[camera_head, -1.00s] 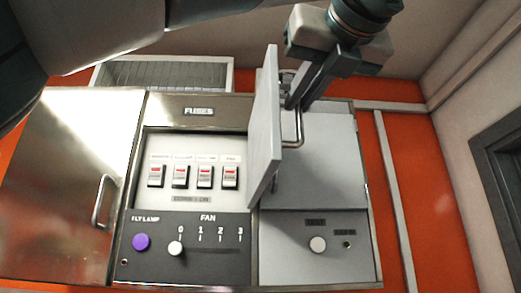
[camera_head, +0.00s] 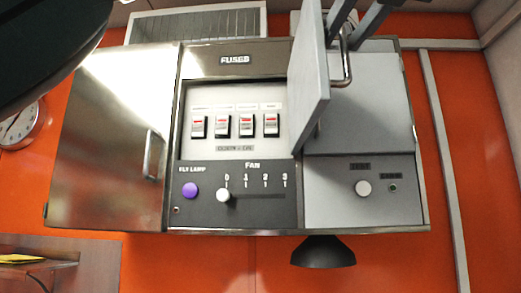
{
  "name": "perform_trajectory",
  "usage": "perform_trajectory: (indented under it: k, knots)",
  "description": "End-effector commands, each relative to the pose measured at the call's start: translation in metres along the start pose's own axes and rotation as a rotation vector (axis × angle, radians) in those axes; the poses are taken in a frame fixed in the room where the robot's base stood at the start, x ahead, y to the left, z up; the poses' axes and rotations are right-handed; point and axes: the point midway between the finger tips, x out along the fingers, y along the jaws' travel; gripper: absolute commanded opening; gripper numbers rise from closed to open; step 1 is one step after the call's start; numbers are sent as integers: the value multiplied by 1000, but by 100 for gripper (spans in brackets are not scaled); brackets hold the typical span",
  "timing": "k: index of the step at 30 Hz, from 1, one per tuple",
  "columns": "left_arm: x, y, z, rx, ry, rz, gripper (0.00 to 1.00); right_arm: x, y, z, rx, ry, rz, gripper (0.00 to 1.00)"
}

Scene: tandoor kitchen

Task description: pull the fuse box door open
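The fuse box door (camera_head: 308,85) is a grey panel standing open, swung out to the right of the row of fuse switches (camera_head: 235,126). It shows nearly edge-on. Its bar handle (camera_head: 348,70) is on the right-hand face. My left gripper (camera_head: 341,43) comes down from the top edge to the handle's upper end. Its two dark fingers are apart, with the handle's top between or just behind them; contact cannot be told. Most of this gripper is cut off by the frame. My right gripper is not in view.
A closed steel door (camera_head: 112,140) with a handle is on the left. Below the switches is a panel with a purple button (camera_head: 190,189) and a fan slider (camera_head: 223,195). A dark lamp shade (camera_head: 323,252) hangs under the box. A clock (camera_head: 20,125) is on the left wall.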

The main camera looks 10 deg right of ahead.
Motion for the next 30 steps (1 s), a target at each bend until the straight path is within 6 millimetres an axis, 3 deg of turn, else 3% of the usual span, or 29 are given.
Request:
perform_trajectory:
  k: [8, 18, 30]
  knots:
    - [-25, 0, -2, 0, -1, -1, 28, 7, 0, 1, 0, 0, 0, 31]
    - [-90, 0, -1, 0, -2, -1, 28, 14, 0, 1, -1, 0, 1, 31]
    - [-157, 1, 2, 2, 1, 0, 28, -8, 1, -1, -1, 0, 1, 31]
